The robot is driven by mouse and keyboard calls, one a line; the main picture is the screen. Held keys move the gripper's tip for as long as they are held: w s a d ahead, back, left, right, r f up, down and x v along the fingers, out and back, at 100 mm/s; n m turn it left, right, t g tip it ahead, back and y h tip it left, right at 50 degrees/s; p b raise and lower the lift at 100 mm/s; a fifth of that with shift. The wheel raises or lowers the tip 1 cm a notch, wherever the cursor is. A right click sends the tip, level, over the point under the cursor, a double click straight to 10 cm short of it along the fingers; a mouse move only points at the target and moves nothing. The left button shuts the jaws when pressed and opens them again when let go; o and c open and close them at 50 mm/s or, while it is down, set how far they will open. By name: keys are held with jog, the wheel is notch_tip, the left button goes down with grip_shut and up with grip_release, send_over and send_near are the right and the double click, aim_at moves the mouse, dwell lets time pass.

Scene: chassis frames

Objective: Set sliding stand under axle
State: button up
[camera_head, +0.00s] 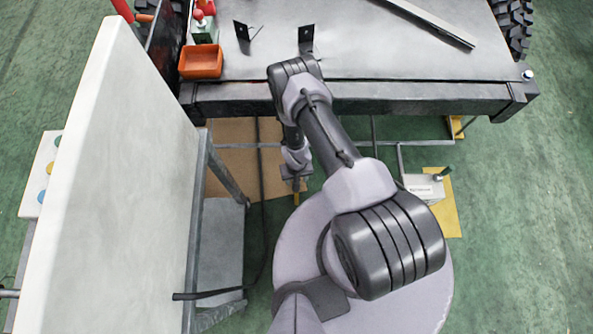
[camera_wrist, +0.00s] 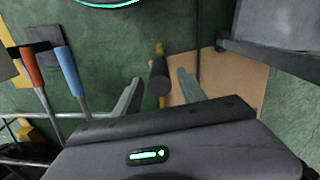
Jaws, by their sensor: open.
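My gripper (camera_wrist: 158,92) is open and points down in the wrist view. A dark, rounded grip (camera_wrist: 158,76) with yellow parts shows between its two fingers; it may belong to the sliding stand. I cannot tell whether the fingers touch it. In the head view my gripper (camera_head: 296,180) is low, in front of the chassis frame (camera_head: 370,98), with a small yellow piece (camera_head: 296,198) just below it. The stand's full shape is hidden. I cannot make out the axle; the area under the chassis is mostly covered by the frame and my arm.
A brown sheet (camera_head: 237,160) lies on the green floor; it also shows in the wrist view (camera_wrist: 225,85). A white panel (camera_head: 110,190) stands on the left. A white box (camera_head: 424,187) sits on a yellow mat at right. Red-handled (camera_wrist: 32,68) and blue-handled (camera_wrist: 68,72) tools are near the fingers.

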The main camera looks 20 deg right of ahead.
notch_tip(320, 180, up, 16)
jog(key=p, duration=0.6)
